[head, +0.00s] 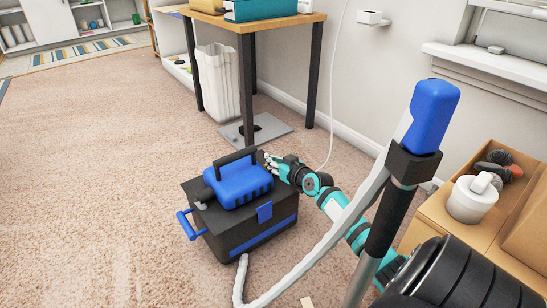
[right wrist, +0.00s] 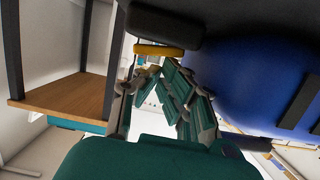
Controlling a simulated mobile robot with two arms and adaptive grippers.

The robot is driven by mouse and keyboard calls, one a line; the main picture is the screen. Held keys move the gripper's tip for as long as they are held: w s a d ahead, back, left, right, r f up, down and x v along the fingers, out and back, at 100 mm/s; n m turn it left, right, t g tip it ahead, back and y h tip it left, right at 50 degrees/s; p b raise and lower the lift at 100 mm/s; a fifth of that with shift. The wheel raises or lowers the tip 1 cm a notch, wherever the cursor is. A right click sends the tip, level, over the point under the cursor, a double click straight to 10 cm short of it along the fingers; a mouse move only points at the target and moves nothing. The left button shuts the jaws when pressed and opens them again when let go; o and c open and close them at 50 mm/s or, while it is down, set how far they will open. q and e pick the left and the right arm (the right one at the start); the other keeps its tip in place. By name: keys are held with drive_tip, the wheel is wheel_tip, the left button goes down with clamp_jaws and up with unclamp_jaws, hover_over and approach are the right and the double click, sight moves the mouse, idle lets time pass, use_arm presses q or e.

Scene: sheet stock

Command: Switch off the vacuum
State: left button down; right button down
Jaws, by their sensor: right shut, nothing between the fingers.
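The vacuum (head: 240,220) stands on the carpet, a dark box with a blue top (head: 238,184), a black carry handle and a blue front latch. Its pale hose (head: 290,283) runs from the base to an upright wand with a blue grip (head: 430,115). My right gripper (head: 268,160) is shut and empty at the right rear of the blue top, close to the handle. In the right wrist view the teal fingers (right wrist: 152,85) point at a yellow part (right wrist: 158,50) below a black bar; contact is unclear. The blue housing (right wrist: 250,80) fills the right. My left gripper is out of view.
A wooden table (head: 245,22) on dark legs stands behind, with a white bin (head: 217,80) and a grey floor plate (head: 255,133) under it. A cardboard box (head: 455,225) with items is at right. Carpet on the left is clear.

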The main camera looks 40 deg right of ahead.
drive_tip(key=shift+s, duration=0.15)
drive_tip(key=v, duration=1.1)
drive_tip(key=shift+s, duration=0.35)
drive_tip(key=shift+r, duration=0.1)
